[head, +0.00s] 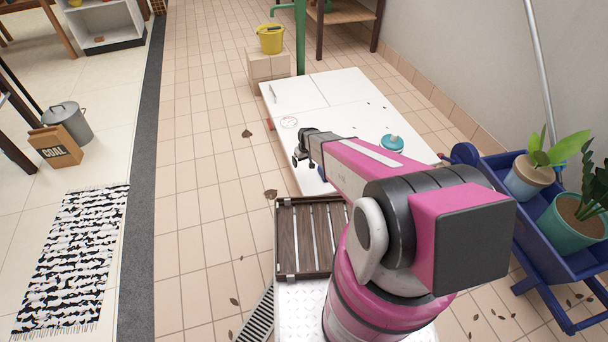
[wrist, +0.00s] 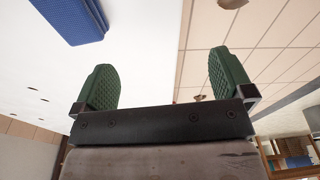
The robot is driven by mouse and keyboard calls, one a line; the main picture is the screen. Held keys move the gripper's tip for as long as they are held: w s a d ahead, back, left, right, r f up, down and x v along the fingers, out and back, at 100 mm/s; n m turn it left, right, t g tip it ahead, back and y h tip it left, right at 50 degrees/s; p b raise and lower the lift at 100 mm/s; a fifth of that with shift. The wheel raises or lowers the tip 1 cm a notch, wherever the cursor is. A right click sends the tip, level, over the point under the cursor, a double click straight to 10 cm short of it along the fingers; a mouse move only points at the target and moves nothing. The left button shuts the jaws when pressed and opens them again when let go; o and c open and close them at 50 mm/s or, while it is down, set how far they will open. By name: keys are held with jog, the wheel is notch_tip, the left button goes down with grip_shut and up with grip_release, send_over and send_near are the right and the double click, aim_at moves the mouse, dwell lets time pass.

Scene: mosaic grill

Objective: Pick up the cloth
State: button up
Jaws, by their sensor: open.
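The cloth (wrist: 70,18) is a folded-looking blue textured piece at the top left of the wrist view, cut off by the frame edge. It lies on a white surface. In the head view a small blue patch beside my gripper may be the same cloth, mostly hidden by my arm. My gripper (wrist: 165,78) has two green ribbed fingers spread wide with nothing between them. The cloth is apart from the fingers, beyond the left one. In the head view my gripper (head: 299,160) is over the left edge of the low white worktop (head: 345,90).
A slatted wooden tray (head: 278,240) is nearer me. A blue cart (head: 490,170) with potted plants stands right. A yellow bucket (head: 270,40) stands behind. The tiled floor at left is mostly clear.

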jog(key=s+t, duration=0.2)
jog(key=t+y, duration=0.1)
send_near(303, 175)
jog(key=shift+w+a+f, duration=0.3)
jog(key=shift+w+f, duration=0.15)
jog(key=x, duration=0.4)
jog(key=shift+w+d+f, duration=0.1)
jog(key=shift+f, duration=0.5)
jog(key=shift+f, duration=0.25)
jog(key=shift+c, duration=0.3)
grip_shut()
jog(key=shift+c, duration=1.5)
grip_release()
